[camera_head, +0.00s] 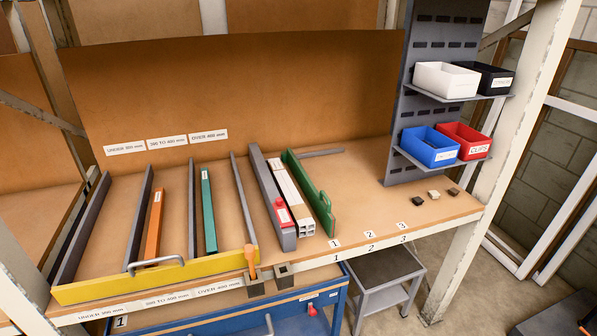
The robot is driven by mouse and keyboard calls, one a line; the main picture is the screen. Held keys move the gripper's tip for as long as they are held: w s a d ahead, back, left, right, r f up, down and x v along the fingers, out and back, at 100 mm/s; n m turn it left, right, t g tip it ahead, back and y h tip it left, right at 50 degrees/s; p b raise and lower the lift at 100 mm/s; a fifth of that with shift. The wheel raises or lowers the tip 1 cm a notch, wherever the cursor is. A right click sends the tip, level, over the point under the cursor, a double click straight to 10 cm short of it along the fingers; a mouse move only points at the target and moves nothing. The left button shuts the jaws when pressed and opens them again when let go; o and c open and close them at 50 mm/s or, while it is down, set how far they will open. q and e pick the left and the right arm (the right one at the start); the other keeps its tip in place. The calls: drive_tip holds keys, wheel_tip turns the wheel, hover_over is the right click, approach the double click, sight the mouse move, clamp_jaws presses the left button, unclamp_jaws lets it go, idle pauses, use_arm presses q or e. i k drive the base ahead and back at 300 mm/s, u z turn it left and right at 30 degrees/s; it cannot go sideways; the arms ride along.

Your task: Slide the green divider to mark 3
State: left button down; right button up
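The green divider (308,190) stands on edge on the bench top, running from back to front, with a raised handle-like part near its front end. Its front end is just left of mark 1 (335,243). Mark 2 (369,234) and mark 3 (402,226) follow to the right along the front edge, with the same numbers repeated on the edge face below. Neither of my grippers is in view.
White profiles (290,195) lie left of the divider, beside a grey rail (270,195) with a red part. A grey bar (321,153) lies behind the divider. Bench right of it is clear up to several small blocks (433,194). Bins (431,146) hang at right.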

sight(323, 211)
drive_tip(key=u, duration=0.45)
drive_tip(key=i, duration=1.1)
drive_tip(key=z, duration=0.5)
